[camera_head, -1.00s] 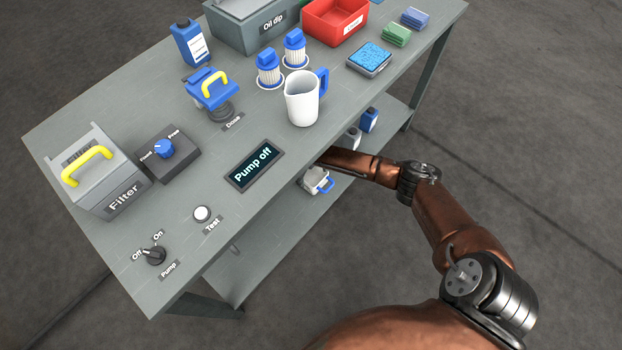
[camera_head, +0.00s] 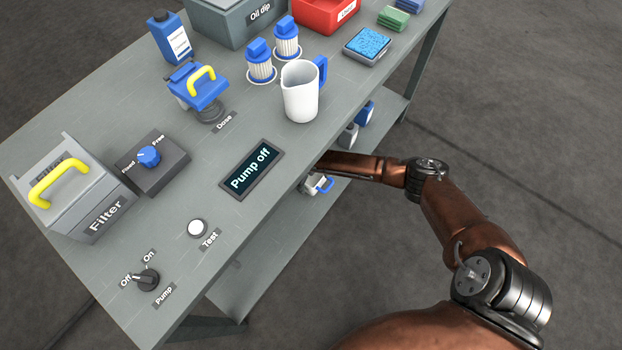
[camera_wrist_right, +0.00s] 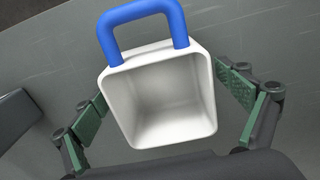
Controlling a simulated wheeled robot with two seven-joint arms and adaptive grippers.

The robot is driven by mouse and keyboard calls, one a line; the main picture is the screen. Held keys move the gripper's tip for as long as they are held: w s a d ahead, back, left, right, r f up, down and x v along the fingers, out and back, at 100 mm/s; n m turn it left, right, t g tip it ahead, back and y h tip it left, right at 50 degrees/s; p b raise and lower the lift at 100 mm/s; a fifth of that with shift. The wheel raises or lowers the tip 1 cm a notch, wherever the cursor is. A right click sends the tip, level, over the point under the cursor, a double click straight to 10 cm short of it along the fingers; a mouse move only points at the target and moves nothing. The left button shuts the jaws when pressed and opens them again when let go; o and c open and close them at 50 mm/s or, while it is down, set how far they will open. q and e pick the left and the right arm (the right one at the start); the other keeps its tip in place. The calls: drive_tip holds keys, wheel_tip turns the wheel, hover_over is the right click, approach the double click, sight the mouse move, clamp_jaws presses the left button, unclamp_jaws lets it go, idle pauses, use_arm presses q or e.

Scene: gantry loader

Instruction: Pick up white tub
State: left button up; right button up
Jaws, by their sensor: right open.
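The white tub (camera_wrist_right: 160,95) is an open, squarish box with a blue loop handle. It fills the middle of the right wrist view, its hollow inside facing the camera. My right gripper (camera_wrist_right: 163,92) is open, with one green-padded finger on each side of the tub; small gaps show beside its walls. My left gripper is not in view.
The tabletop edge overhangs the lower shelf (camera_head: 262,272). Blue-and-white bottles (camera_head: 364,113) stand on the shelf beyond my arm. Above, the table holds a white jug (camera_head: 300,95), the pump display (camera_head: 250,168) and a filter box (camera_head: 75,190).

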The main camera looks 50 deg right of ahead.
sight(312, 183)
drive_tip(key=shift+r, duration=0.1)
drive_tip(key=shift+c, duration=0.4)
drive_tip(key=c, duration=1.2)
drive_tip(key=shift+r, duration=0.1)
drive_tip(key=shift+c, duration=0.2)
drive_tip(key=shift+r, duration=0.3)
wheel_tip(312, 183, up, 3)
drive_tip(key=shift+a+r+p, duration=0.1)
drive_tip(key=shift+p, duration=1.15)
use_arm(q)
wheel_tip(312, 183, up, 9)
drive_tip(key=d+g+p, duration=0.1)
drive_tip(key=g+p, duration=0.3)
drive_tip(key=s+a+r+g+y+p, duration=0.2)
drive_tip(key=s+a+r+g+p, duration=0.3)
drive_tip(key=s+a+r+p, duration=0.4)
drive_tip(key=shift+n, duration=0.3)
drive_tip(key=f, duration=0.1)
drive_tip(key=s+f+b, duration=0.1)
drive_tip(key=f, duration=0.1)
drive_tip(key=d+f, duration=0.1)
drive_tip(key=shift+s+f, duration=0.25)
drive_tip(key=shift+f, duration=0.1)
use_arm(e)
drive_tip(key=s+a+r, duration=0.8)
drive_tip(key=s+r, duration=0.1)
drive_tip(key=s, duration=0.2)
drive_tip(key=shift+s, duration=0.2)
